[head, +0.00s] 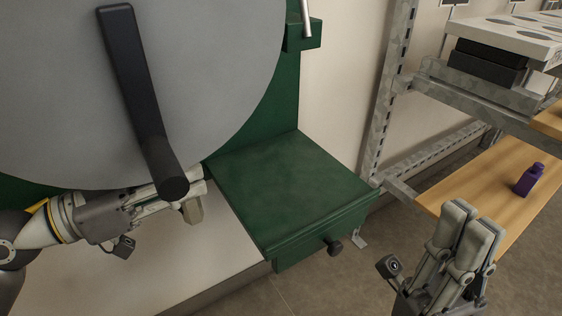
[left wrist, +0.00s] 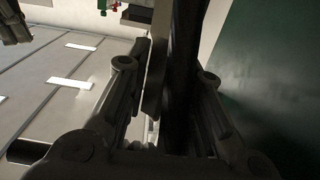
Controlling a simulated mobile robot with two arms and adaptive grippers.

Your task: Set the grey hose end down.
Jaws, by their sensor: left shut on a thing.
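My left gripper (head: 192,196) is beside the lower end of a black handle (head: 138,85), in front of a large grey disc (head: 220,70). In the left wrist view, the two fingers (left wrist: 165,85) stand on either side of a dark upright bar (left wrist: 181,60), which looks like this handle, and are shut on it. I cannot make out a grey hose end in either view. My right gripper (head: 468,228) points upward at the lower right, its fingers close together with nothing visible between them.
A green box (head: 290,185) with a flat, clear top and a dark knob (head: 335,248) stands right of the disc. Farther right, a metal rack (head: 388,90) has a wooden shelf (head: 465,190) holding a purple bottle (head: 529,180). Dark and white boxes lie above.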

